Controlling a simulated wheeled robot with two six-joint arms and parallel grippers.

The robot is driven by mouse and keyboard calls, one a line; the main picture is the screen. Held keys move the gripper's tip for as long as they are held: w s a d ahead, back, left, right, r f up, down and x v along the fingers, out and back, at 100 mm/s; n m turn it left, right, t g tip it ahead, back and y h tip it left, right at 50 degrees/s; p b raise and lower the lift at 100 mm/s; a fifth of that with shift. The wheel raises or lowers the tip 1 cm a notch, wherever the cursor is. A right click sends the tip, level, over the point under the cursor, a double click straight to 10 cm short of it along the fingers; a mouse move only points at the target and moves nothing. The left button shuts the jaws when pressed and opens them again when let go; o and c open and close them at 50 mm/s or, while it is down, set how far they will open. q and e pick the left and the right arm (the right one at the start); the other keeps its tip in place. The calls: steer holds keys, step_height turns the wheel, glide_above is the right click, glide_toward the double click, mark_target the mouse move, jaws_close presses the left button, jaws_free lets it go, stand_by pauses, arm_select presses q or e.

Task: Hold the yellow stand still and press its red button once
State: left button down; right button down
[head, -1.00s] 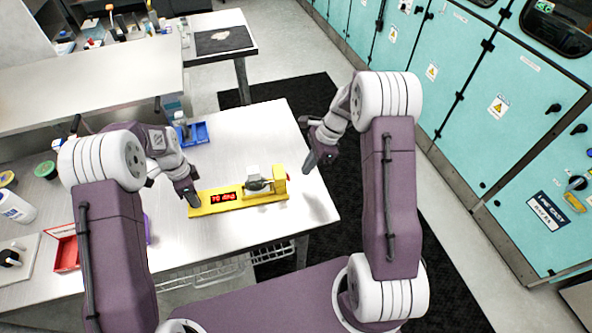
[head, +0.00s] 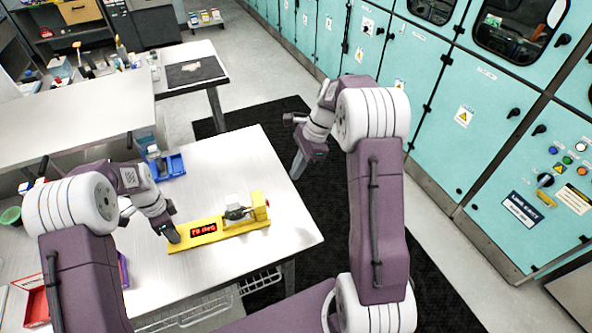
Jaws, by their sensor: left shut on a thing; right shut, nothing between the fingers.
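The yellow stand (head: 233,229) lies on the white table near its right front edge. It has a red lit display (head: 203,229) and a grey and clear part mounted towards its right end. The red button (head: 267,203) shows as a tiny red spot on the right side of the upright end block. My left gripper (head: 173,237) is shut on the left end of the stand; its fingertips hide that end. My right gripper (head: 296,177) is shut and empty, up and to the right of the button, apart from the stand.
A blue tray (head: 170,167) with items sits behind the stand. A red bin (head: 38,308) is at the front left. The table (head: 225,170) is clear between the blue tray and its right edge. Teal cabinets (head: 420,100) stand beyond a dark floor mat.

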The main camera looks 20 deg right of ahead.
arm_select(q)
steer(key=c, duration=0.9)
jaws_free()
steer(key=shift+c, duration=0.2)
steer(key=shift+r, duration=0.1)
step_height(320, 180, up, 9)
steer(key=p, duration=0.7)
steer(key=shift+p, duration=0.4)
